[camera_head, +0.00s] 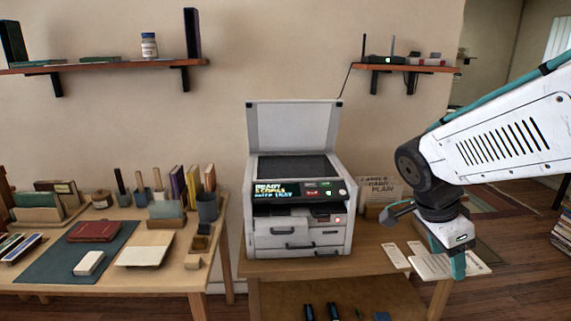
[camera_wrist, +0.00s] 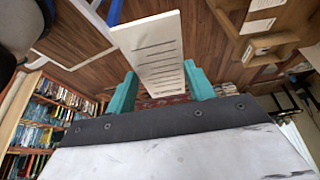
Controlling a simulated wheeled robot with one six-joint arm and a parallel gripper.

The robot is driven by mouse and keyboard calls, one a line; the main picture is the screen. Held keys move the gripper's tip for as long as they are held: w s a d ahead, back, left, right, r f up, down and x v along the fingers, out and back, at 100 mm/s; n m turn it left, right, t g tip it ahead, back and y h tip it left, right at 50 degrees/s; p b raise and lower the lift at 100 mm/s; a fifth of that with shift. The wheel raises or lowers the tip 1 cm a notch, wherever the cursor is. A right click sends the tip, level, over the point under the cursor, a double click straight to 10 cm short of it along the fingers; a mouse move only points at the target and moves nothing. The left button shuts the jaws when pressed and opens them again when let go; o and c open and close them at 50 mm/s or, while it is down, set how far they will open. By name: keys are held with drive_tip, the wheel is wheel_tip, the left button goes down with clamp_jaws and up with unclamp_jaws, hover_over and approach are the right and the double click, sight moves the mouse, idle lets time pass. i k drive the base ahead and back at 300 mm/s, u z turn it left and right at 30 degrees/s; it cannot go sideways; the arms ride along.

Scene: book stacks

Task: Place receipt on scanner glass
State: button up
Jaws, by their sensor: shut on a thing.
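The receipt (camera_wrist: 152,52) is a white slip with dark printed lines. In the wrist view it sits between the two teal fingers of my gripper (camera_wrist: 160,84), which is shut on it. In the head view my gripper (camera_head: 458,266) points down at the right end of the scanner table, and the pale slip at its fingertips (camera_head: 432,267) seems to be the receipt. The scanner (camera_head: 297,240) stands to the left with its lid (camera_head: 293,127) raised. Its dark scanner glass (camera_head: 296,166) is bare.
Other paper slips (camera_head: 396,256) lie on the scanner table (camera_head: 375,262), left of my gripper. A handwritten card (camera_head: 378,190) stands right of the scanner. A cluttered desk (camera_head: 205,281) is at left. Wall shelves (camera_head: 110,64) hang at left and right (camera_head: 425,68).

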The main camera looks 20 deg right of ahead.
sight(309, 166)
drive_tip(key=i, duration=1.7)
